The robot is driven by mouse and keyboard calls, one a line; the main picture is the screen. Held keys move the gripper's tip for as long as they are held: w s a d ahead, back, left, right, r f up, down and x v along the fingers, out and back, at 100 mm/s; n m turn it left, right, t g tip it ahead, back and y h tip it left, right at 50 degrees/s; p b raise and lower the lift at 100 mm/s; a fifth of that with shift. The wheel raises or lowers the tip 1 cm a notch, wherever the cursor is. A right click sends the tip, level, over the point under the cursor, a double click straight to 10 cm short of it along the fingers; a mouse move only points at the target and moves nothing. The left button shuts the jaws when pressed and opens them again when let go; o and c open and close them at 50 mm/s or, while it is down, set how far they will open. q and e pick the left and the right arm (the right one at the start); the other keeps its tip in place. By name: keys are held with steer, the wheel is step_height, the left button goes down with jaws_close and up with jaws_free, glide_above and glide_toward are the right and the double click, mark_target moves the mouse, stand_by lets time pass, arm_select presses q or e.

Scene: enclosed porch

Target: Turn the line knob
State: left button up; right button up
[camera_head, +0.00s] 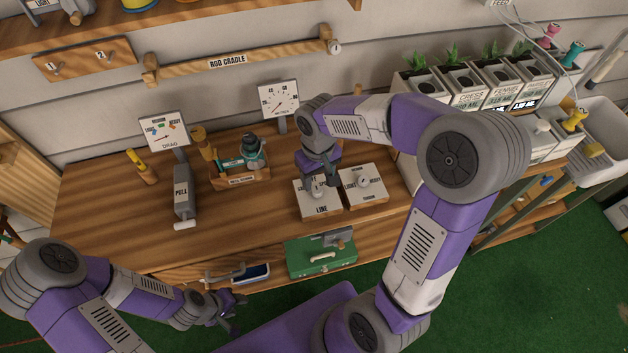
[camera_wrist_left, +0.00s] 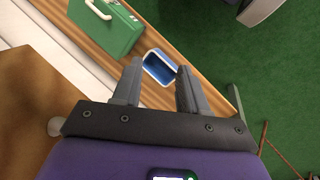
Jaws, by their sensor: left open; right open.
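The line knob (camera_head: 318,188) is a small pale knob on a white-topped block labelled LINE (camera_head: 321,209), on the wooden bench. My right gripper (camera_head: 320,184) is right over this block, pointing down with its fingers around or just above the knob. Whether the fingers touch the knob cannot be told, since the gripper partly hides it. My left gripper (camera_head: 229,310) is open and empty, low in front of the bench. In the left wrist view its two fingers (camera_wrist_left: 155,90) are apart with nothing between them.
A second knob block (camera_head: 363,186) stands close to the right of the LINE block. A green toolbox (camera_head: 320,256) and a blue tray (camera_head: 252,273) sit at the bench front. The pull lever (camera_head: 183,193) and tool caddy (camera_head: 240,180) stand left. The bench middle is clear.

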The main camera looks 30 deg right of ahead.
mark_target(318, 190)
step_height(318, 190, down, 5)
steer(key=shift+f+b, duration=0.1)
steer(key=shift+b, duration=0.35)
jaws_close()
steer(key=shift+n, duration=0.4)
steer(key=n+p, duration=0.1)
steer(key=n, duration=0.2)
steer(key=shift+r+n+p, duration=0.2)
steer(key=shift+n+p, duration=0.15)
steer(key=shift+n, duration=0.05)
steer(key=n+p, duration=0.2)
steer(key=n, duration=0.3)
steer(key=shift+f, duration=0.1)
